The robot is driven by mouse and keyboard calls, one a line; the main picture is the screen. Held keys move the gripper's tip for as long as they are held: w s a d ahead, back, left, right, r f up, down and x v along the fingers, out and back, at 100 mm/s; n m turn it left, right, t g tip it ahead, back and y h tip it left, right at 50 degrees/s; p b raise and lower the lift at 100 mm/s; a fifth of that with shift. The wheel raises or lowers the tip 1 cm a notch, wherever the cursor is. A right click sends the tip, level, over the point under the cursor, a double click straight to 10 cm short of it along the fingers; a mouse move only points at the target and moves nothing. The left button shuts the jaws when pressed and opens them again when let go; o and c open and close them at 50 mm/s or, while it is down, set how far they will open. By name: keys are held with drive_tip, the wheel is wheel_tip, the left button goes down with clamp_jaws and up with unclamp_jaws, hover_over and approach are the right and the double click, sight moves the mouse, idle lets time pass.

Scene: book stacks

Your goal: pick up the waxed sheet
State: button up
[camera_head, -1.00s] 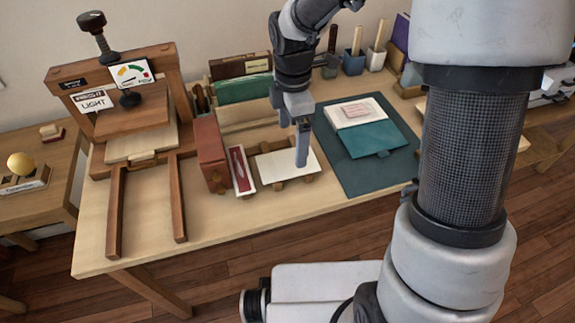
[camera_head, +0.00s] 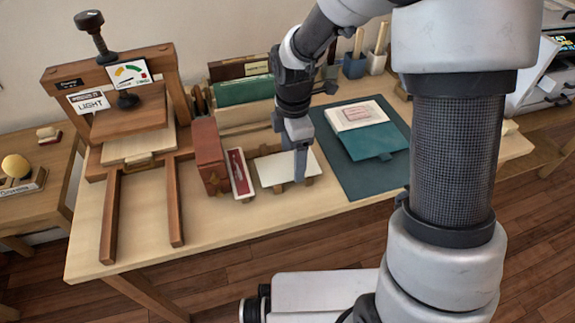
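A pale cream sheet (camera_head: 270,170), which looks like the waxed sheet, lies on a small wooden holder on the table, right of a narrow box with a red label. My gripper (camera_head: 300,170) points down at the right part of the sheet, with its fingertips at or just above its surface. Only one finger shows clearly from this side, so the gap between the fingers is hidden. I cannot tell whether the fingers touch the sheet.
A reddish-brown block (camera_head: 210,155) and the narrow red-labelled box (camera_head: 239,173) stand close left of the sheet. A wooden press (camera_head: 125,110) is further left. A teal mat (camera_head: 350,181) with a teal folder (camera_head: 371,142) lies to the right. The front table strip is clear.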

drive_tip(key=c, duration=0.3)
drive_tip(key=shift+r, duration=0.15)
